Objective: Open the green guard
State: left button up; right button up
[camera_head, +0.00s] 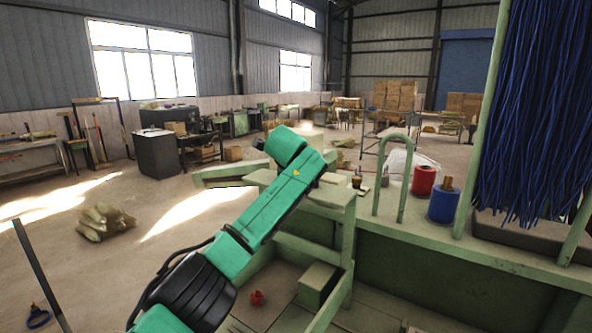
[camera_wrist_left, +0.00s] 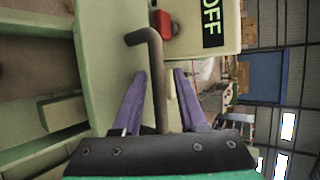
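My left gripper (camera_wrist_left: 160,73) shows in the left wrist view with its two purple fingers apart. A bent metal rod handle (camera_wrist_left: 153,60) stands between the fingers, with a small gap visible on the right side. The rod's lower end is hidden by the gripper body. Pale green machine panels (camera_wrist_left: 98,60) lie behind it. In the head view my green left arm reaches to the pale green machine frame (camera_head: 345,215), and its fingers are hidden. I cannot tell which pale green part is the guard. My right gripper is in neither view.
A red switch (camera_wrist_left: 165,25) and an OFF label (camera_wrist_left: 212,22) sit beside the rod. A red spool (camera_head: 424,181), a blue spool (camera_head: 443,205) and hanging blue bristles (camera_head: 535,100) are on the right. A green hoop (camera_head: 408,160) stands nearby.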

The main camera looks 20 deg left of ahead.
pick_arm(q)
jog(key=shift+f, duration=0.2)
jog(key=shift+s, duration=0.1)
jog(key=b+v, duration=0.5)
jog(key=shift+s+d+f, duration=0.1)
jog(key=shift+s, duration=0.05)
jog(key=b+v, duration=0.3)
jog(key=v, duration=0.6)
jog(key=shift+r, duration=0.45)
